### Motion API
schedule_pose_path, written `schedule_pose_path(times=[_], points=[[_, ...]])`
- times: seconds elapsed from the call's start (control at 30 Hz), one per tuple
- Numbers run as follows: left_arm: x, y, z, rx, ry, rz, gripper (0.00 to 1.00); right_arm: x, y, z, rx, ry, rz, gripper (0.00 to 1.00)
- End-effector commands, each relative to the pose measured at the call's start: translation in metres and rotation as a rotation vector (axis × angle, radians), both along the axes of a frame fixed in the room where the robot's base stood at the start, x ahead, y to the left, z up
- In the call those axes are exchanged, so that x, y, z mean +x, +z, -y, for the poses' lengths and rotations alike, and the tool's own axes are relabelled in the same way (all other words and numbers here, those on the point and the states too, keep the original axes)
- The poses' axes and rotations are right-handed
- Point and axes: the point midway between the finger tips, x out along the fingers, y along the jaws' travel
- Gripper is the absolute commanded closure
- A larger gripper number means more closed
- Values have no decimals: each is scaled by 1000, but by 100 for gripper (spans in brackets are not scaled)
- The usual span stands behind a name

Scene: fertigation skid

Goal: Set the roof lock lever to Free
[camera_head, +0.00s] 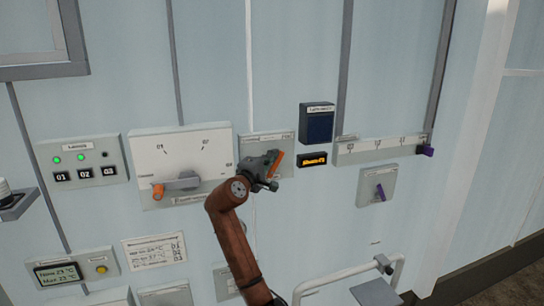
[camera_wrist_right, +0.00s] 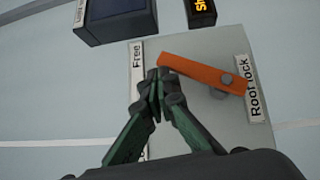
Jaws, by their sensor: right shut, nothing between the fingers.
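The roof lock panel (camera_head: 252,145) is a small grey plate on the wall, also in the right wrist view (camera_wrist_right: 205,125). Its orange lever (camera_wrist_right: 198,70) turns on a round pivot near the "Roof lock" label (camera_wrist_right: 254,88). The lever's far end points towards the "Free" label (camera_wrist_right: 137,57), tilted slightly. A second label lower on that edge is mostly hidden by my gripper. My right gripper (camera_wrist_right: 157,80) is shut and empty, its fingertips just beside the lever's free end; whether they touch is unclear. In the head view the lever (camera_head: 277,160) shows behind my right gripper (camera_head: 272,171). My left gripper is out of view.
Left of the panel is a large dial plate (camera_head: 150,155) with an orange-tipped handle (camera_head: 176,185). A dark blue box (camera_head: 319,125) and an amber display (camera_head: 312,160) are to its right. A purple-lever plate (camera_head: 367,192) and a white rail (camera_head: 340,275) stand further right and below.

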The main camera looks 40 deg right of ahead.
Motion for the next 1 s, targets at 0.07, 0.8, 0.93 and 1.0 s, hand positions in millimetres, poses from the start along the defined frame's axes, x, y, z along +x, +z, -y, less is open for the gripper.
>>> schedule_pose_path(times=[0.07, 0.8, 0.93, 1.0], points=[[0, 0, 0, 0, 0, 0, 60, 0, 0, 0, 0, 0, 0, 100], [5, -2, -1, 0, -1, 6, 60, -11, 30, -63, 0, -2, 5, 100], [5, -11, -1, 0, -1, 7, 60, -24, 39, -84, 0, -2, 3, 100], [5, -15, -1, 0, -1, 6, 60, -30, 44, -94, 1, -2, 4, 100]])
